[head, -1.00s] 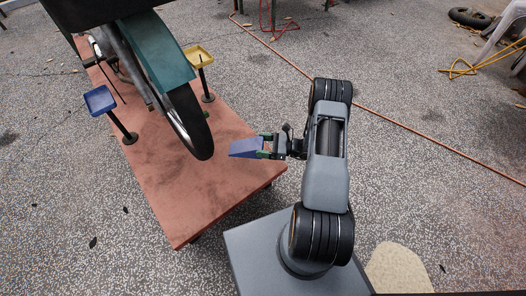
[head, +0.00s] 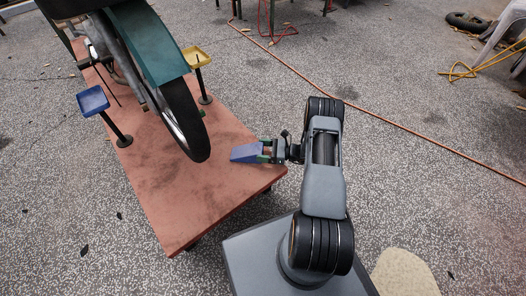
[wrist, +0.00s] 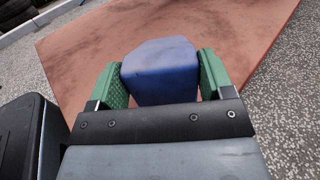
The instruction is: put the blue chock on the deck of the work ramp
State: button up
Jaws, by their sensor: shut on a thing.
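The blue chock (head: 246,153) is a wedge held between the green fingers of my gripper (head: 268,151). In the wrist view the chock (wrist: 160,70) sits between both finger pads of my gripper (wrist: 168,78), which touch its sides. The work ramp's deck (head: 190,205) is a reddish-brown board. In the head view the chock appears over the deck's right edge, near its front right corner. I cannot tell whether its underside touches the deck.
A motorcycle wheel (head: 186,120) with a teal fender stands on the deck. A blue tray (head: 93,100) and a yellow tray (head: 196,57) stand on posts beside it. The front part of the deck is bare. An orange hose (head: 400,124) lies on the floor.

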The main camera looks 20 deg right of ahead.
jog(key=o, duration=1.2)
jog(key=shift+f, duration=0.1)
